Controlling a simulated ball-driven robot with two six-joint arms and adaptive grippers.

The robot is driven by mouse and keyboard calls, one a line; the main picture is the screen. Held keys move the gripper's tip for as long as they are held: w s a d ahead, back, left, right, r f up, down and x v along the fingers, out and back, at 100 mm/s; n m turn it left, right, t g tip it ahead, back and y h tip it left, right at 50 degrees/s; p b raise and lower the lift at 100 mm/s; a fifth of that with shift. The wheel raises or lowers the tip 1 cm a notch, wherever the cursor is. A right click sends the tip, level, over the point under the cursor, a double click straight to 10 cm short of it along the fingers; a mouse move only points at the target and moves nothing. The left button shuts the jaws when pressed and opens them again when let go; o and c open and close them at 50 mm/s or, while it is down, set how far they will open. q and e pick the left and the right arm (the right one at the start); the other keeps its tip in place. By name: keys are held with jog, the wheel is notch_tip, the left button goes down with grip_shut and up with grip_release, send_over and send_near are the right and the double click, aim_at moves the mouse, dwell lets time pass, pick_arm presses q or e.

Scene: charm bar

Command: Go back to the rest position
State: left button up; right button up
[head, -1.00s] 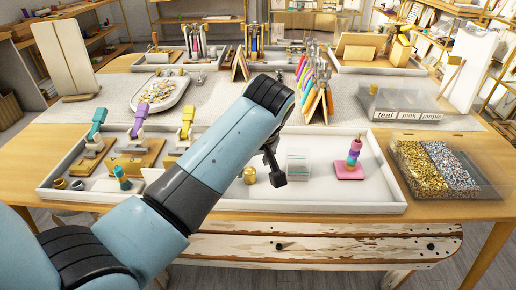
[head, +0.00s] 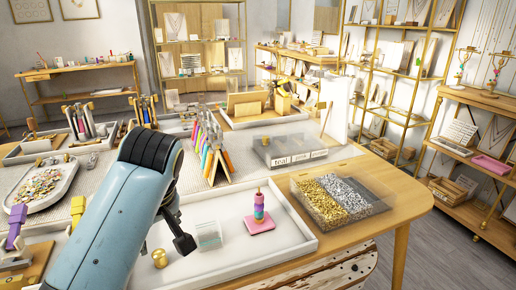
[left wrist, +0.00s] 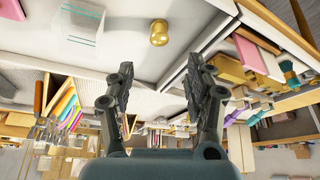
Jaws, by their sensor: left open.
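My left gripper (head: 181,222) hangs over the white tray (head: 285,240) in the head view, at the end of my blue arm. In the left wrist view its two dark fingers (left wrist: 152,80) are spread apart with nothing between them. A small gold piece (head: 159,258) stands in the tray just below and left of the gripper, and also shows in the left wrist view (left wrist: 159,33). A clear box (head: 208,235) stands right of the gripper. My right gripper is in neither view.
A pink base with stacked colored beads (head: 259,212) stands in the tray. A clear bin of gold and silver bits (head: 340,200) is to the right. Shelves line the back; floor is open at right.

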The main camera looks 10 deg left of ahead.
pick_arm(q)
jog(key=s+r+m+t+h, duration=0.1)
jog(key=s+m+h, duration=0.2)
jog(key=s+m, duration=1.4)
jog(key=s+a+f+n+g+b, duration=0.1)
jog(key=s+f+n+b, duration=0.25)
jog(key=f, duration=1.15)
jog(key=s+a+f+n+b, duration=0.2)
jog(key=s+f, duration=0.2)
jog(key=f, duration=1.1)
jog(key=s+f+g+b, duration=0.1)
jog(key=s+f+b, duration=0.4)
jog(key=s+f, duration=1.4)
notch_tip(320, 180, down, 4)
jog(key=shift+s+a+f+g, duration=0.1)
jog(key=shift+s+a+g, duration=0.15)
jog(key=shift+a+g, duration=0.15)
jog(key=shift+n, duration=0.25)
jog(key=shift+w, duration=0.1)
